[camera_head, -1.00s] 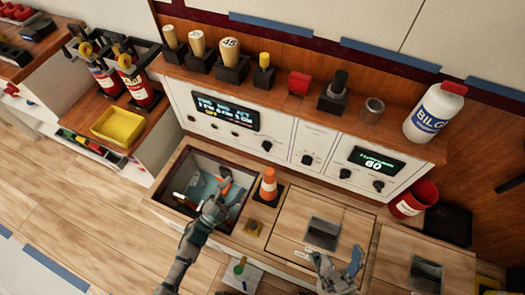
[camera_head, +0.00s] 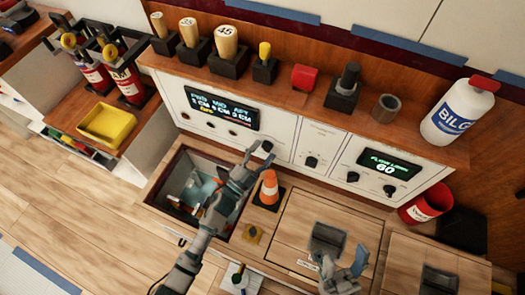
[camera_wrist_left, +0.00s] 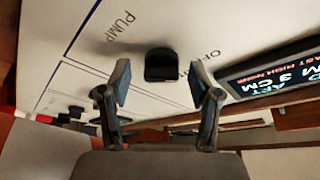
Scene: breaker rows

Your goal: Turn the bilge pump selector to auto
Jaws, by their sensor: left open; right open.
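The dark selector knob (camera_head: 267,146) sits on the white panel, right of the left display (camera_head: 221,107). In the left wrist view the black knob (camera_wrist_left: 161,66) lies ahead, between my two spread fingertips, with "PUMP" and partly covered lettering beside it. My left gripper (camera_head: 257,157) is open and empty, just in front of the knob; I see no contact. Its pointer direction cannot be made out. My right gripper (camera_head: 343,266) is open and empty over the counter at the lower right.
An orange cone (camera_head: 268,188) stands close to my left gripper. An open hatch (camera_head: 158,205) lies below my left arm. A second display (camera_head: 389,164) and more knobs (camera_head: 311,161) are to the right. A shelf (camera_head: 295,103) with tools and a white bottle (camera_head: 457,113) runs above.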

